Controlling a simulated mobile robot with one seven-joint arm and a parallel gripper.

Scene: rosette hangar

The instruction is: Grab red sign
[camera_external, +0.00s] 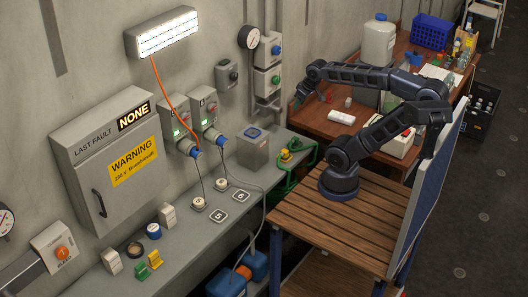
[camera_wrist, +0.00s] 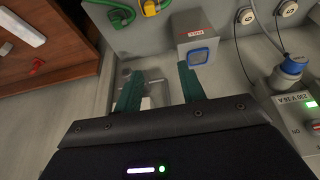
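A small red label with white marks (camera_wrist: 194,31) sits on the side of a grey metal box (camera_wrist: 190,50) in the wrist view. The same box (camera_external: 252,150) stands on the grey bench in the external view, where its red label does not show. A small red object (camera_wrist: 37,66) also shows at the wrist view's left, on the wooden desk; which one is the red sign I cannot tell. My gripper (camera_wrist: 160,82) is open, its green fingers spread with nothing held between them. In the external view my gripper (camera_external: 300,98) is raised near the desk and bench end.
The wooden desk (camera_external: 320,124) holds a white block (camera_external: 341,117), a white canister (camera_external: 378,42) and a blue crate (camera_external: 430,32). A blue panel (camera_external: 428,190) stands right of my base.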

